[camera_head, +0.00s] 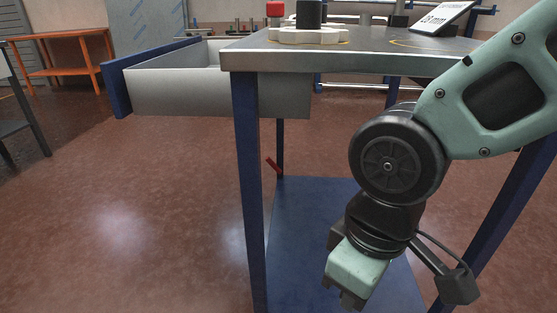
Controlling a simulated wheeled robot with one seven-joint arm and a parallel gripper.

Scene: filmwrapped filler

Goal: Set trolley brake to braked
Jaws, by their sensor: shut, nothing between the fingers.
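A trolley with a steel top (375,62), blue legs (249,190) and a blue lower shelf (310,215) stands in front of me. A small red lever (272,165), perhaps the brake, shows between the two left legs, slanting down to the right. I cannot tell its setting. My gripper (350,303) points down in front of the lower shelf, to the right of and nearer than the red lever. Its fingers are shut and hold nothing. My arm hides part of the trolley's right side and shelf.
An open grey drawer (190,92) with a blue front (116,88) juts out left from the trolley top. A white part with a black cylinder (310,14) and a sign (443,17) sit on top. An orange table (62,70) stands far left. The floor at left is clear.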

